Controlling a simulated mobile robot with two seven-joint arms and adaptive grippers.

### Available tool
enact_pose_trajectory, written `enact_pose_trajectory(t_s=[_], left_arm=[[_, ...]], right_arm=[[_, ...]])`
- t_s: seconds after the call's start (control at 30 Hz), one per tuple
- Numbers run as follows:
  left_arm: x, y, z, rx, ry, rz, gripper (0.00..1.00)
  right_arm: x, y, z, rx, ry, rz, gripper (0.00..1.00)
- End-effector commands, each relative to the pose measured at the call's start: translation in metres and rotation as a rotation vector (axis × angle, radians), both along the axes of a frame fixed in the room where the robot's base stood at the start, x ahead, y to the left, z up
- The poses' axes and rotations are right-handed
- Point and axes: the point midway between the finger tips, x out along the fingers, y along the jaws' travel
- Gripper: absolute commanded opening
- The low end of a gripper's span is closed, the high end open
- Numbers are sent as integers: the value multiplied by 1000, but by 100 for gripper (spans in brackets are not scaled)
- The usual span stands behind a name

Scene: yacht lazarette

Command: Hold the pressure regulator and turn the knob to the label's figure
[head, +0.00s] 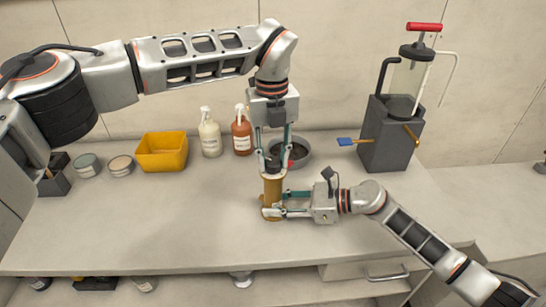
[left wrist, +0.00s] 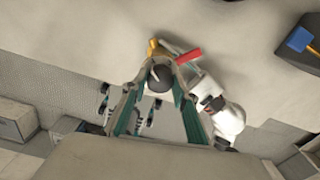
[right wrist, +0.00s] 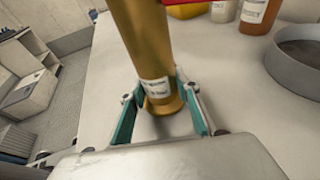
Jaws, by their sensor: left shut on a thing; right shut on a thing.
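The pressure regulator is an upright brass cylinder (head: 272,187) on the worktop, with a black knob (head: 272,165) on top. My left gripper (head: 273,160) comes down from above and is shut on the knob. In the left wrist view the knob (left wrist: 160,76) lies between its fingers, with a white line across it and a red tab (left wrist: 188,56) beside it. My right gripper (head: 272,206) reaches in from the right and is shut on the lower body. In the right wrist view the body (right wrist: 143,45) carries a white label (right wrist: 157,87); its print is too small to read.
Behind the regulator stand a grey bowl (head: 305,160), an amber bottle (head: 241,133), a cream bottle (head: 210,137) and a yellow tub (head: 162,152). A grey apparatus with a red handle (head: 424,27) stands at right. The worktop left of the regulator is clear.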

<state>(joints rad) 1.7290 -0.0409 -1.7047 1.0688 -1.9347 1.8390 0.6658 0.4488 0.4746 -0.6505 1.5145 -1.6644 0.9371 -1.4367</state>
Motion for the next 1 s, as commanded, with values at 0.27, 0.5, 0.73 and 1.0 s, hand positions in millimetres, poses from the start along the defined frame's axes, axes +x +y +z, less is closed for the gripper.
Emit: enact_pose_trajectory(t_s=[0.27, 0.5, 0.73, 1.0], left_arm=[[0, 1, 0, -2, 4, 265, 7], [0, 1, 0, -2, 7, 491, 7], [0, 1, 0, -3, 10, 683, 7], [0, 1, 0, -4, 11, 839, 7]], right_arm=[[-1, -1, -3, -4, 2, 0, 2], [0, -1, -2, -4, 2, 0, 2], [0, -1, -2, -3, 3, -2, 2], [0, -1, -2, -3, 3, -2, 2]])
